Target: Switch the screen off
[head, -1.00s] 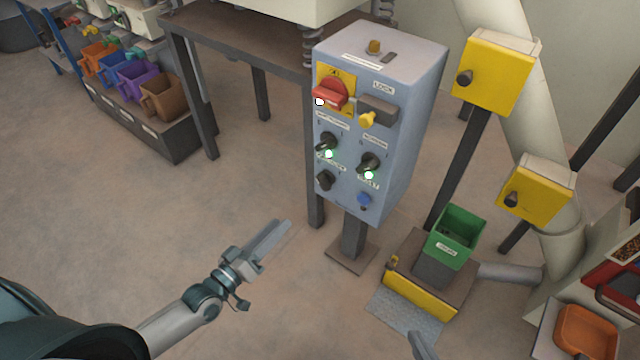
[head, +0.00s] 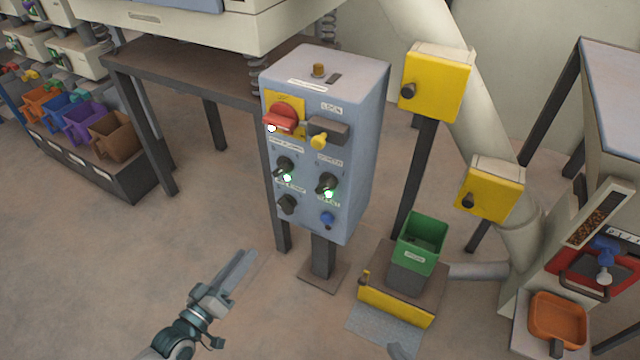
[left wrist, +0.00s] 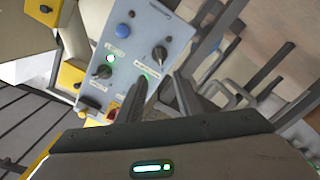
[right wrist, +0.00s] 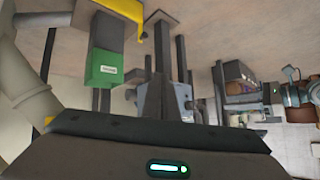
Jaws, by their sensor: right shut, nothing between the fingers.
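A blue-grey control box (head: 352,160) stands on a post. Its front has a red rotary handle (head: 283,116) on a yellow plate, a yellow lock part (head: 319,141), black knobs (head: 285,165) and a blue button (head: 327,219). Lights glow by two knobs. I cannot read which knob is labelled for the screen. A pale machine body on springs (head: 190,28) stands behind. My left gripper (head: 246,262) is open and empty, below and left of the box, apart from it. The left wrist view shows its fingers (left wrist: 160,92) before the panel. My right gripper (right wrist: 164,98) is shut and empty.
A green bin (head: 422,238) stands on a yellow-edged platform right of the box. Yellow switch boxes (head: 437,82) and a thick pale pipe are beyond. An orange tray (head: 558,318) is at the lower right.

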